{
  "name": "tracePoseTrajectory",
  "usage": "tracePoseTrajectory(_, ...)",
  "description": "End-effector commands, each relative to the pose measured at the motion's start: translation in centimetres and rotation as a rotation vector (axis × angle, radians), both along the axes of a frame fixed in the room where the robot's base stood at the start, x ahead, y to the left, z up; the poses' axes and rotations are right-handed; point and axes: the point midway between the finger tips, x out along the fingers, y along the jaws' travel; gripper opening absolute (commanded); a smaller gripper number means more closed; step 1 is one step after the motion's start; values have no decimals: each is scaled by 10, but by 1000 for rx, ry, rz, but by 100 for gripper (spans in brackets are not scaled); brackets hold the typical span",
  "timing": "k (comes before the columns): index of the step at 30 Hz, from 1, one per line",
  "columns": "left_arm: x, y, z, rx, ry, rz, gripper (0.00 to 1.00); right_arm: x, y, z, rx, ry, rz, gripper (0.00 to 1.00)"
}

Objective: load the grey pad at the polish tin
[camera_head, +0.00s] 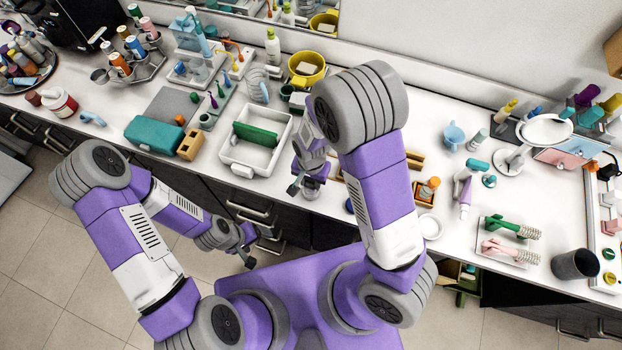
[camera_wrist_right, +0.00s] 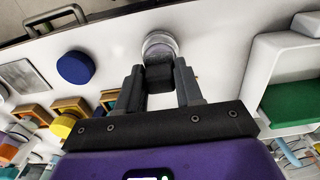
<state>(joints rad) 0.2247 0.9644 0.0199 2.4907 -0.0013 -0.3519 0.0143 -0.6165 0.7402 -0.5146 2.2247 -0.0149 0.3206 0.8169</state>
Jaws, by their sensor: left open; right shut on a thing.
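My right gripper (camera_wrist_right: 160,85) is shut on the grey pad (camera_wrist_right: 159,76), a small dark block between its fingertips in the right wrist view. The pad is at a round tin (camera_wrist_right: 160,42) with a pale, shiny rim, which looks like the polish tin. The pad overlaps the tin's edge in this view; I cannot tell whether they touch. In the head view the right gripper (camera_head: 300,180) is over the counter's front part, with the tin (camera_head: 312,193) partly hidden below it. My left gripper (camera_head: 247,250) is open and empty, low in front of the counter.
A white tray (camera_head: 232,158) with a green block (camera_head: 255,134) stands left of the right gripper. A round blue thing (camera_wrist_right: 75,67) lies on the other side of the tin. Wooden holders (camera_head: 424,194) stand to the right, partly behind my arm. Drawer handles (camera_head: 250,211) are near the left gripper.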

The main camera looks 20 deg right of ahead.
Motion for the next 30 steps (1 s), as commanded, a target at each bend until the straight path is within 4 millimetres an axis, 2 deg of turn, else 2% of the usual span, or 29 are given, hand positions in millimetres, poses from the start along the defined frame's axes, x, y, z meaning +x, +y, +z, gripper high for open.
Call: tracePoseTrajectory(30, 0, 0, -8, 0, 0, 0, 81, 0, 0, -10, 0, 0, 0, 11)
